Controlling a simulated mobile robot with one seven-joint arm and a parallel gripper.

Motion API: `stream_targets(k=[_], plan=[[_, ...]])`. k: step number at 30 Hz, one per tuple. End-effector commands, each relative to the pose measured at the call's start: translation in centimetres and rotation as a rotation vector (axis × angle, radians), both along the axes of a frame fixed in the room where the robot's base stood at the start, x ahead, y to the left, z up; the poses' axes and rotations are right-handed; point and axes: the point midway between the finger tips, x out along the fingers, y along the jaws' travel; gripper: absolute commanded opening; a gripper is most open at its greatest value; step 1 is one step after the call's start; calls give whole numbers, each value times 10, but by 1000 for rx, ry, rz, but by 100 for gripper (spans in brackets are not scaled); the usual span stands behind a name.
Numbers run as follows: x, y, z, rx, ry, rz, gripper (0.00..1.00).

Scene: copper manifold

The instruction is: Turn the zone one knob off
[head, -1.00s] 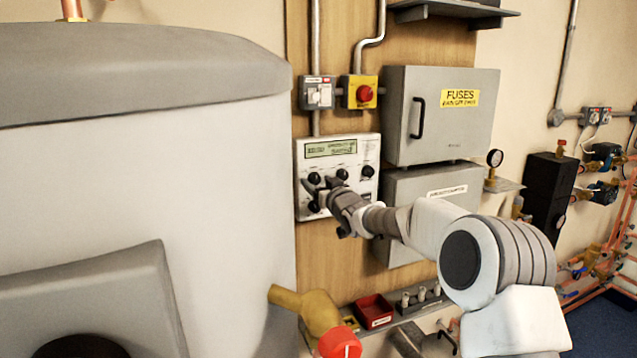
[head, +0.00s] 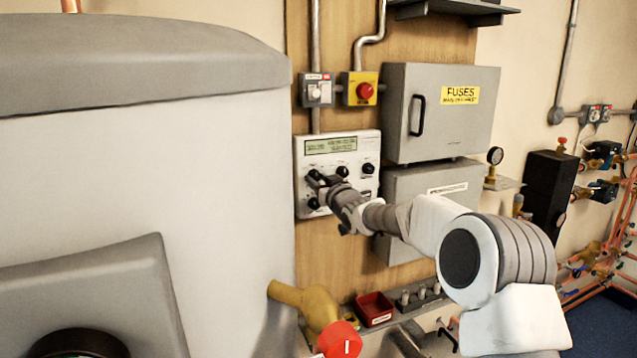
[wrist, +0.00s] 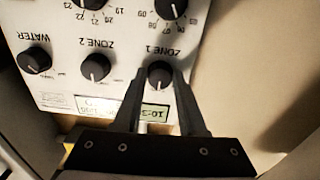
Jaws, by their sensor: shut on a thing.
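The white control panel (head: 311,202) is on the wooden board, with a lit display and several black knobs. The zone one knob (wrist: 160,74) sits under the ZONE 1 label in the upside-down wrist view, its white mark lying roughly along the line of my fingers. My gripper (wrist: 161,78) has one finger on each side of this knob and is shut on it. In the head view my gripper (head: 318,182) is at the panel's upper-left knob and partly covers it.
The zone 2 knob (wrist: 95,67) and water knob (wrist: 34,60) are beside it. A big grey-topped tank (head: 150,170) stands close on the left. The fuse box (head: 440,115) is right of the panel. A red tray (head: 374,308) is below.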

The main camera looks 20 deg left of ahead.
Motion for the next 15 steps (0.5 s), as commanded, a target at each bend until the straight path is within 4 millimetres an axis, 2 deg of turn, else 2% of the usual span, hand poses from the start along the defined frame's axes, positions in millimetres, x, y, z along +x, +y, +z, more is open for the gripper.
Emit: stream_targets(k=[15], plan=[[0,0,-3,-304,-231,1,0]])
